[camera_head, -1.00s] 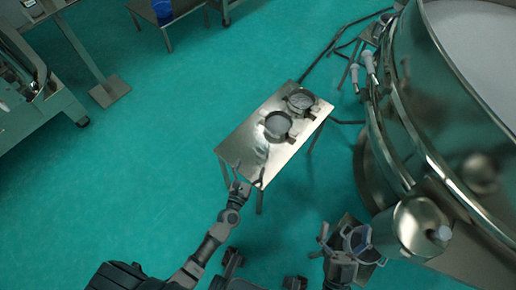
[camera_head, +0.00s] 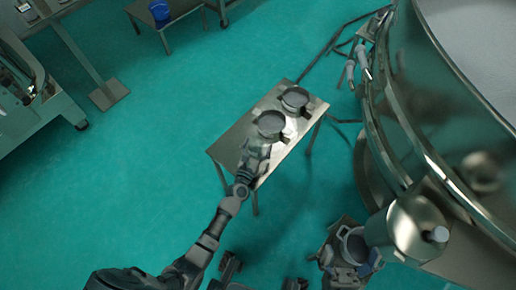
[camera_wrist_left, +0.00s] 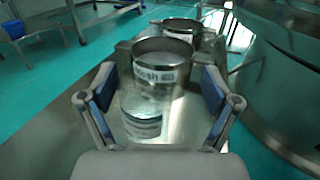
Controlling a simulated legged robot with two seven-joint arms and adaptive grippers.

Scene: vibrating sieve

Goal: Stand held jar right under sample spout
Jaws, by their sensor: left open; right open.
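A grey, open-topped jar (camera_head: 352,244) shows at the lower right, beside the sieve's metal spout (camera_head: 412,228). I cannot tell whether it is centred under the opening. My right gripper (camera_head: 350,268) is open close to the near side of this jar, its fingers partly hidden. My left gripper (camera_head: 256,150) is open over the small steel table (camera_head: 232,138). In the left wrist view its fingers (camera_wrist_left: 155,90) stand apart on either side of a clear jar shape with a white label (camera_wrist_left: 143,124). A labelled metal-rimmed vessel (camera_wrist_left: 162,52) stands just beyond.
A second round vessel (camera_head: 294,98) stands further back on the small table. The large sieve drum (camera_head: 440,130) fills the right side. A blue bucket (camera_head: 159,10) stands on a bench at the top. Green floor (camera_head: 120,180) lies open at the left.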

